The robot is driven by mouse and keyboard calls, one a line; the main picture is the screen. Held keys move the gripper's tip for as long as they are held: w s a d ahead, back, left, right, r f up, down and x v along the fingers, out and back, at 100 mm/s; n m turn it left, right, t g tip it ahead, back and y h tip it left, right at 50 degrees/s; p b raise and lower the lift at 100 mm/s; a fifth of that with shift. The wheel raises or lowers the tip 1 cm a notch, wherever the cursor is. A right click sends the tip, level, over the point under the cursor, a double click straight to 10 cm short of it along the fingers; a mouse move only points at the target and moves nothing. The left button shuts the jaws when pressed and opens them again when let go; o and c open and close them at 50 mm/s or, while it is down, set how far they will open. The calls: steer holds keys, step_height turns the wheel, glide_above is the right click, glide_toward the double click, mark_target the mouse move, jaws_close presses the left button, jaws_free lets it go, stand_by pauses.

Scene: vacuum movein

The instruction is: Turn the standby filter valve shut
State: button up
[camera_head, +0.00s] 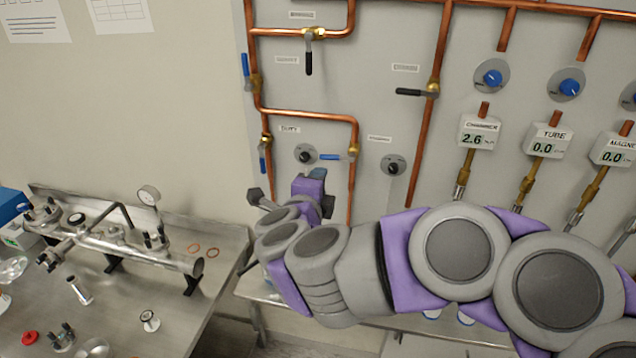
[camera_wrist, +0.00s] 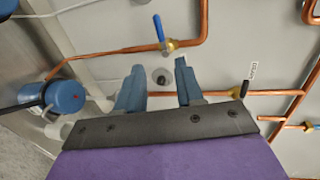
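Several lever valves sit on the copper pipes of the wall panel. Their labels are too small to read surely, so I cannot tell which is the standby filter valve. A blue-handled valve (camera_head: 335,157) has its lever level, across its upright pipe; a blue lever (camera_wrist: 159,30) on a pipe also shows in the wrist view. Another blue lever (camera_head: 262,156) hangs along the pipe to its left. My gripper (camera_head: 294,187) is in front of the lower panel, below these valves. In the wrist view its fingers (camera_wrist: 158,85) are apart and empty, with a dark knob (camera_wrist: 160,76) seen between them.
Black levers (camera_head: 309,62) and (camera_head: 409,92) and a blue lever (camera_head: 246,70) are higher on the panel. Gauges (camera_head: 479,131) and blue knobs (camera_head: 492,78) are at right. A metal bench (camera_head: 140,320) with vacuum parts stands at left. A blue canister (camera_wrist: 66,96) is beside the fingers.

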steer(key=shift+w+d+f, duration=0.1)
steer(key=shift+d+f, duration=0.1)
steer(key=shift+f, duration=0.1)
steer(key=shift+c, duration=1.4)
steer(key=d+f+h+b, duration=0.1)
steer(key=f+h, duration=0.1)
steer(key=w+d+f+m+t+h+b, duration=0.1)
steer(key=f, duration=0.2)
steer(key=d+f+m+h+b, duration=0.1)
steer(key=d+f+h, duration=0.1)
steer(key=f, duration=0.1)
steer(key=shift+w+d+t+h, duration=0.1)
steer(key=shift+w+t+h, duration=0.2)
steer(key=shift+w+t, duration=0.1)
jaws_close()
steer(key=n+t+y+b, duration=0.3)
steer(key=n+t+y, duration=0.1)
steer(key=t, duration=0.3)
glide_toward(337, 157)
steer(key=w+r+p, duration=0.2)
steer(key=w, duration=0.4)
steer(key=shift+a+r, duration=0.2)
steer(key=shift+a, duration=0.05)
